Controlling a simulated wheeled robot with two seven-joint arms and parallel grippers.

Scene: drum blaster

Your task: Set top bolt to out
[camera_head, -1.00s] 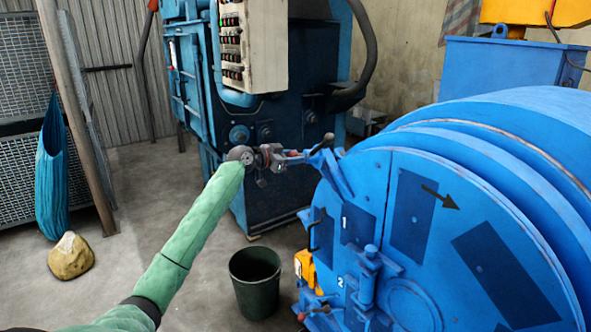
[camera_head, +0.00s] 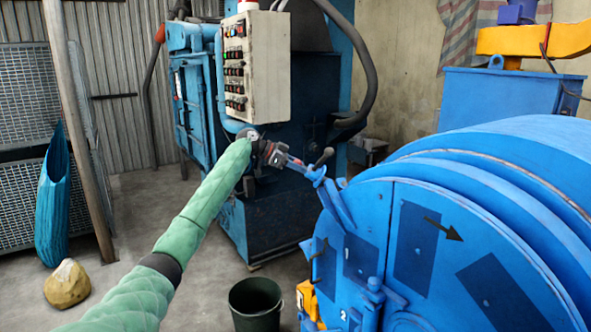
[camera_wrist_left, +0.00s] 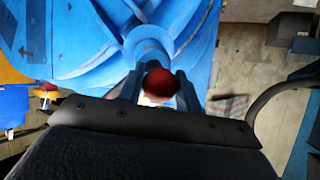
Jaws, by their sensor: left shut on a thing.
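The blue drum (camera_head: 395,195) fills the right of the head view. The top bolt (camera_head: 318,178) is a blue fitting on its upper left edge, with a dark-knobbed lever (camera_head: 325,156) beside it. A rod slopes up and left from the bolt to my left gripper (camera_head: 278,156). In the left wrist view a red ball knob (camera_wrist_left: 159,83) sits between the fingers of my left gripper (camera_wrist_left: 158,90), which is shut on it. The knob hides part of the rod; a blue round shaft (camera_wrist_left: 148,48) shows behind. My right gripper is not in view.
A blue machine (camera_head: 290,190) with a white control panel (camera_head: 255,75) stands behind my left arm. A dark bucket (camera_head: 255,303) and a rock (camera_head: 67,284) are on the floor (camera_head: 205,275).

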